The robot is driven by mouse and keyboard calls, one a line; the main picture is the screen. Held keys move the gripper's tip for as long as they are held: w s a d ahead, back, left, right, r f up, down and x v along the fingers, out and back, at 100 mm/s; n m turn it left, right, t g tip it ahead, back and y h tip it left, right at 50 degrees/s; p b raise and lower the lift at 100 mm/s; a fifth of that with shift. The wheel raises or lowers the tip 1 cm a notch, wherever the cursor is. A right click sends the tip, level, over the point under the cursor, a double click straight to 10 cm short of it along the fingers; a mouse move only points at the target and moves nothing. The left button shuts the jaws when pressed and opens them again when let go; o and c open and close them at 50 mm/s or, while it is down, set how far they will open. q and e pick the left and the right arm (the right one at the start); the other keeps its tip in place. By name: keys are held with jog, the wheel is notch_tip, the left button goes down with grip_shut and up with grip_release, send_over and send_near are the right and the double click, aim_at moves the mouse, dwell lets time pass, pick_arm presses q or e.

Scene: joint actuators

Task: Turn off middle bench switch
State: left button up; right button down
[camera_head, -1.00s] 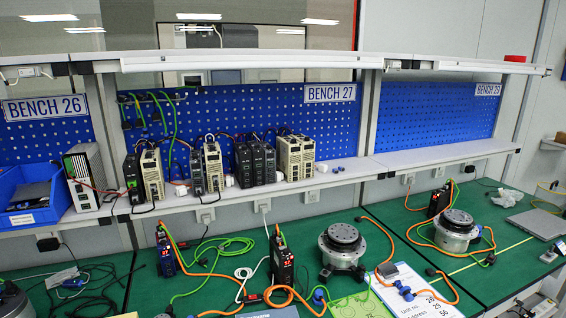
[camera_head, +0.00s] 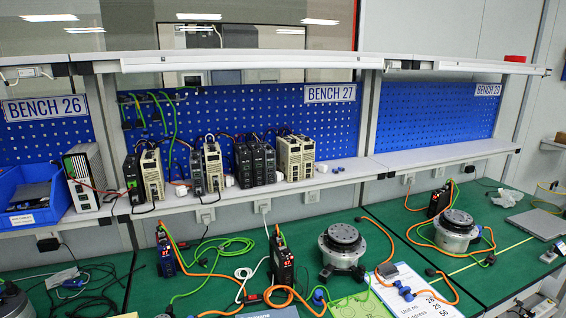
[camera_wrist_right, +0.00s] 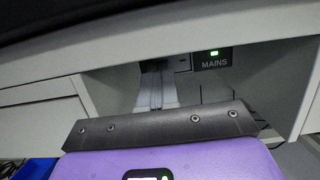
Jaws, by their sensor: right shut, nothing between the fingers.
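A small green light glows on a dark panel labelled MAINS (camera_wrist_right: 213,60) under the bench edge in the right wrist view. My left gripper is in neither view.
Bench 27's green top (camera_head: 215,285) holds cables, drives (camera_head: 282,262) and a round actuator (camera_head: 343,248). A shelf (camera_head: 340,172) with electronic units runs behind it. In the right wrist view, recess walls (camera_wrist_right: 96,90) stand on both sides of my gripper.

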jog(key=shift+w+a+r, duration=0.1)
jog(key=shift+w, duration=0.15)
jog(key=p+v, duration=0.2)
jog(key=v, duration=0.7)
dwell(0.6)
